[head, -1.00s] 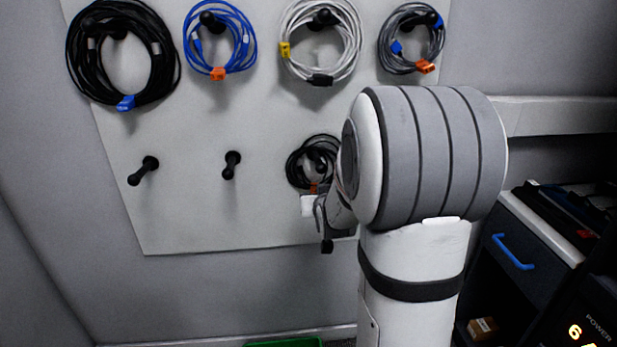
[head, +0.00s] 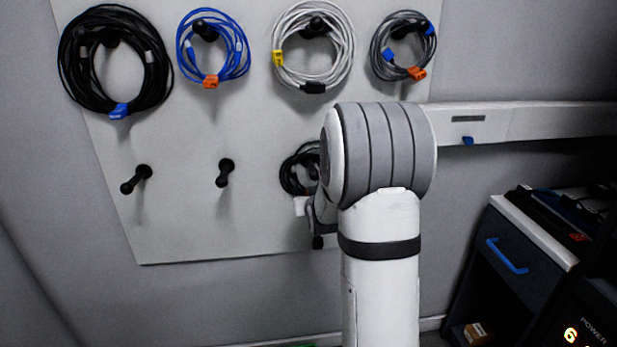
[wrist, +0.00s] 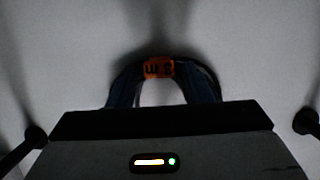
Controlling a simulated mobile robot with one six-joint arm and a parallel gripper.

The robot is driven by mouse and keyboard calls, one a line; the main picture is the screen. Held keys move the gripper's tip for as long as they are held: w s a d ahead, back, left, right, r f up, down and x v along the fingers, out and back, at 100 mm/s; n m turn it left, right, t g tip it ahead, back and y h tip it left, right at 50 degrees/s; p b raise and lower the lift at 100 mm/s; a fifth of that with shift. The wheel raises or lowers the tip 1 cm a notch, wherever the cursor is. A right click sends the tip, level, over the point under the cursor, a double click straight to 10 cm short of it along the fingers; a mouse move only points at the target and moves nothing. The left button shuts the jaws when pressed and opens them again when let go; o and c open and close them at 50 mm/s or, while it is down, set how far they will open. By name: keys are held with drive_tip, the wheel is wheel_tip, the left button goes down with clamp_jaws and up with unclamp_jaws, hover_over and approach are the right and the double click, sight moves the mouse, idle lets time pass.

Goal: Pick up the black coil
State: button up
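Two black coils hang on the white pegboard (head: 165,215). The small black coil (head: 289,170), at lower right on the board, is partly hidden behind my arm. In the wrist view its orange tag (wrist: 158,68) shows upside down above my gripper's housing, with dark loops on both sides. The large black coil (head: 68,62), with a blue tag (head: 118,111), hangs at upper left, away from my gripper. My gripper (head: 316,226) is at the small coil's lower right, mostly hidden by the arm.
A blue coil (head: 241,52), a white coil (head: 347,50) and a grey coil (head: 378,50) hang along the top row. Two bare pegs (head: 137,180) (head: 224,173) stick out lower left. A dark cabinet (head: 505,285) with a blue handle stands at right.

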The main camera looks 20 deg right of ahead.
clamp_jaws()
drive_tip(key=shift+r, duration=0.1)
idle(0.3)
drive_tip(key=r+p+v, duration=0.1)
drive_tip(key=v, duration=1.5)
drive_tip(key=shift+w+r, duration=0.35)
drive_tip(key=shift+r, duration=0.05)
